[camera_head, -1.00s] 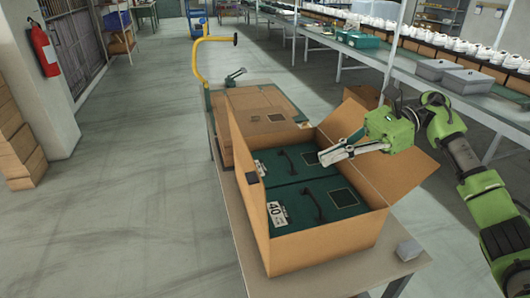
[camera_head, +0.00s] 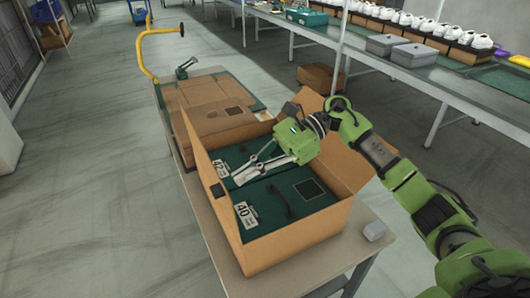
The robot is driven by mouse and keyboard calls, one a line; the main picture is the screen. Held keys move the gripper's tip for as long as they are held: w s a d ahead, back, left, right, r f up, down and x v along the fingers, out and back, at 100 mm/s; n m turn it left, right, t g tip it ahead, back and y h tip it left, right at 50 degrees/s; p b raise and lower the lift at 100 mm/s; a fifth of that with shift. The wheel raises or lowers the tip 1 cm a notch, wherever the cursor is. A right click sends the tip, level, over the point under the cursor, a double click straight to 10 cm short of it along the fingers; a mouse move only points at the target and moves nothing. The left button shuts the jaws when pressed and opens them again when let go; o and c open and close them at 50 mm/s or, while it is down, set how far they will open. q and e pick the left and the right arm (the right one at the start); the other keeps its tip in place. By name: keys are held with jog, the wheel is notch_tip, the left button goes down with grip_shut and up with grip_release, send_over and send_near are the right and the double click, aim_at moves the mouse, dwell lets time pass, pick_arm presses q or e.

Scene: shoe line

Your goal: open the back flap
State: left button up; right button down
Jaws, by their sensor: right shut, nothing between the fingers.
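An open cardboard carton (camera_head: 300,240) stands on a table, with two dark green boxes inside. The nearer green box (camera_head: 268,215) has a label reading 40; the farther green box (camera_head: 232,157) has a partly covered label. A left flap (camera_head: 195,150) stands up, a far flap (camera_head: 308,101) is raised behind my gripper, and a right flap (camera_head: 343,165) leans outward. My right gripper (camera_head: 240,178) is shut and empty over the green boxes, its fingertips pointing left near the labels. I cannot tell whether it touches a lid. My left gripper is out of view.
The table (camera_head: 315,272) holds a small grey block (camera_head: 374,231) at its near right corner. Closed cartons (camera_head: 212,110) lie behind the open one, near a yellow curved bar (camera_head: 142,55). A conveyor line with grey bins (camera_head: 415,55) and white shoes runs at the back right.

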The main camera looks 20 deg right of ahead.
aim_at(217, 189)
jog(key=a+h, duration=0.1)
jog(key=a, duration=0.2)
jog(key=a+h, duration=0.1)
jog(key=a, duration=0.2)
jog(key=shift+s+a+h+p, duration=0.1)
jog(key=shift+a+h+p, duration=0.15)
jog(key=shift+h+p, duration=0.05)
pick_arm(q)
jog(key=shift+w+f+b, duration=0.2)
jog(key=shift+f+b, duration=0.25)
jog(key=shift+b, duration=0.65)
pick_arm(e)
jog(key=a, duration=0.1)
jog(key=a+f, duration=0.1)
jog(key=a, duration=0.1)
jog(key=shift+a+h, duration=0.15)
jog(key=shift+h, duration=0.15)
jog(key=shift+s, duration=0.1)
